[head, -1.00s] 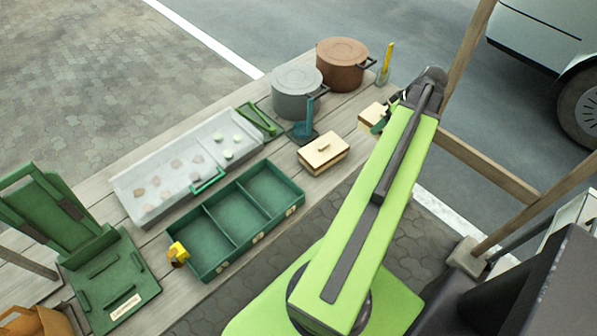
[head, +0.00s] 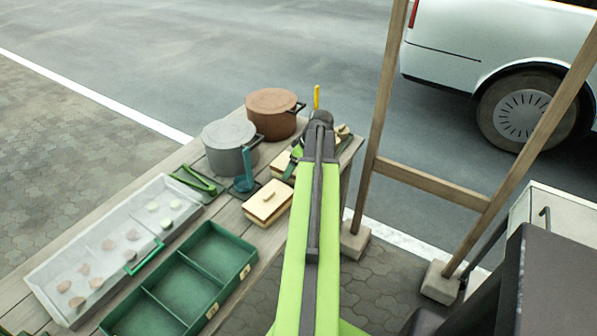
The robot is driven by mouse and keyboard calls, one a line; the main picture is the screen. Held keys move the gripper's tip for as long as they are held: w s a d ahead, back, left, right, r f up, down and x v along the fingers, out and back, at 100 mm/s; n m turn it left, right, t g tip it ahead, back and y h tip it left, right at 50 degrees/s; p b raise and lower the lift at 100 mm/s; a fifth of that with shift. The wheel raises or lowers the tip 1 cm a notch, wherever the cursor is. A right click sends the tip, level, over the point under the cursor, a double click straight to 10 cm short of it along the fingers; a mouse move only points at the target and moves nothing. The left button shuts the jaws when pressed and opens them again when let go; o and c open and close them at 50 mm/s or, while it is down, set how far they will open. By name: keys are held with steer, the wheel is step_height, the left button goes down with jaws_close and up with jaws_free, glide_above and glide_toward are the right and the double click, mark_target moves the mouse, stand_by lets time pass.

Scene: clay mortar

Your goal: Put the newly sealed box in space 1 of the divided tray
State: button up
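The green divided tray (head: 222,254) lies at the lower left with its compartments empty where visible; its near left end is cut off by the picture edge. A closed pale wooden box (head: 268,203) with a knob on its lid sits on the table beyond the tray's right end. A second pale box (head: 281,165) lies behind it, partly covered by my arm. I cannot tell which box is newly sealed. My gripper (head: 322,135) is at the far end of my arm, above the table's far right corner. Its fingers and anything in them are mostly hidden.
A grey pot (head: 229,147) and a brown pot (head: 271,114) stand at the back, with a teal tool (head: 245,177) in front. A clear-lidded case (head: 110,245) with pale discs lies left of the tray. A wooden frame (head: 378,130) rises right of the table.

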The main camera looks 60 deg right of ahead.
step_height(320, 180, down, 2)
steer(key=shift+f+b, duration=0.25)
steer(key=shift+b, duration=0.3)
steer(key=shift+r, duration=0.25)
steer(key=shift+f, duration=0.15)
steer(key=o, duration=1.3)
steer(key=shift+c, duration=0.2)
